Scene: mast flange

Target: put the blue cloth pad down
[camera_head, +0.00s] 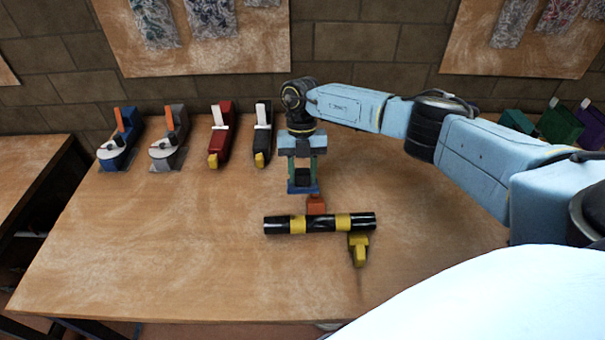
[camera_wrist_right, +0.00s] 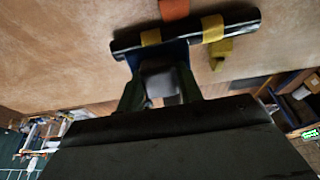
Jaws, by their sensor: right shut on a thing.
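My right gripper (camera_head: 303,181) points down over the middle of the table, just behind the striped tube. It is shut on the blue cloth pad (camera_head: 304,189), whose blue edge shows below the fingers. In the right wrist view the gripper (camera_wrist_right: 160,88) has a grey block-like part between its fingers, and the blue pad (camera_wrist_right: 174,50) shows beyond it, close to the tube. I cannot tell whether the pad touches the table or the tube. My left gripper is not in view.
A black tube with yellow bands (camera_head: 320,224) lies across the table (camera_head: 180,250), with an orange block (camera_head: 316,204) behind it and a yellow clamp-like piece (camera_head: 358,246) in front. Several tools, including a red one (camera_head: 221,138), stand along the back. The table's left front is clear.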

